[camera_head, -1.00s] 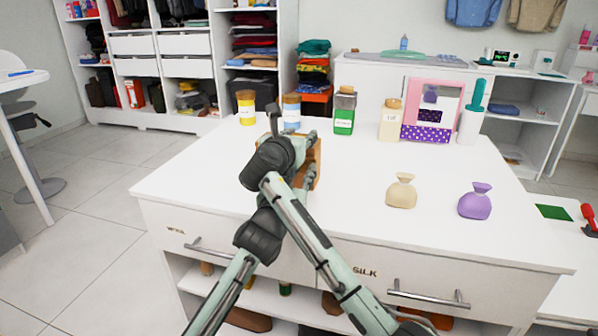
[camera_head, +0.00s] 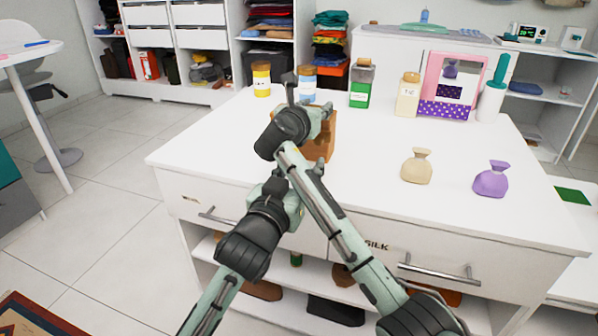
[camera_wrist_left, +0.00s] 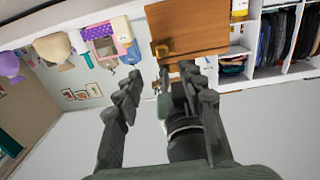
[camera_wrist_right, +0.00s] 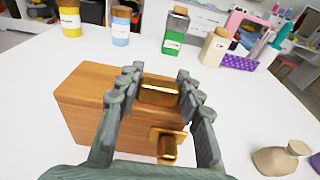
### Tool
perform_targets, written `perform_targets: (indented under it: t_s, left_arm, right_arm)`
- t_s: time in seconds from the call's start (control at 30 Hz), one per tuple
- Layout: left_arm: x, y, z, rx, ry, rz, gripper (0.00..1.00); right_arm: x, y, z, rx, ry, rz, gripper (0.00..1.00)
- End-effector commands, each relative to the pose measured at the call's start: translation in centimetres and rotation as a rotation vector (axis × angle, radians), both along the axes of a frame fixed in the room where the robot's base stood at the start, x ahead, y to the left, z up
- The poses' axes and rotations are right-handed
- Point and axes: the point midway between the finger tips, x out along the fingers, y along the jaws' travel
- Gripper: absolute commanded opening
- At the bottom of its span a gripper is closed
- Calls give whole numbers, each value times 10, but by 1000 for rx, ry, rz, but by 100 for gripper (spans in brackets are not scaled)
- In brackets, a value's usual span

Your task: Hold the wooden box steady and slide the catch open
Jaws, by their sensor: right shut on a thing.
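The wooden box (camera_head: 323,142) stands on the white table, partly hidden behind my right gripper. In the right wrist view the box (camera_wrist_right: 85,95) shows a brass handle (camera_wrist_right: 160,91) on top and a brass catch (camera_wrist_right: 168,147) on its front. My right gripper (camera_wrist_right: 158,75) has its fingers on either side of the handle, shut on it. My left gripper (camera_wrist_left: 162,70) is open and empty, in front of the box and below my right gripper. Its fingertips point toward the catch, which also shows in the left wrist view (camera_wrist_left: 162,50), apart from it. In the head view my right arm partly hides the left gripper.
A yellow jar (camera_head: 262,80), a blue-labelled jar (camera_head: 307,84), a green-labelled jar (camera_head: 361,85) and a cream jar (camera_head: 408,96) stand behind the box. A beige pouch (camera_head: 417,167) and a purple pouch (camera_head: 491,180) lie to the right. The table's right front is clear.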

Motion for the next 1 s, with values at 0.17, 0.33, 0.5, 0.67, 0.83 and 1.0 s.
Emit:
perform_targets:
  t_s: [0.17, 0.33, 0.5, 0.67, 0.83, 1.0]
  left_arm:
    - [-20, 7, -1, 2, 2, 0, 40]
    - [-24, 8, 0, 1, 0, 0, 40]
    - [-24, 8, 0, 1, 0, 0, 40]
    - [-24, 8, 0, 1, 0, 0, 40]
    - [-24, 8, 0, 1, 0, 0, 40]
    - [-24, 8, 0, 1, 0, 0, 40]
  right_arm:
    - [0, 0, 0, -1, 1, 0, 0]
    - [0, 0, 0, -1, 1, 0, 0]
    - [0, 0, 0, -1, 1, 0, 0]
    - [0, 0, 0, -1, 1, 0, 0]
    - [0, 0, 0, -1, 1, 0, 48]
    - [0, 0, 0, -1, 0, 0, 60]
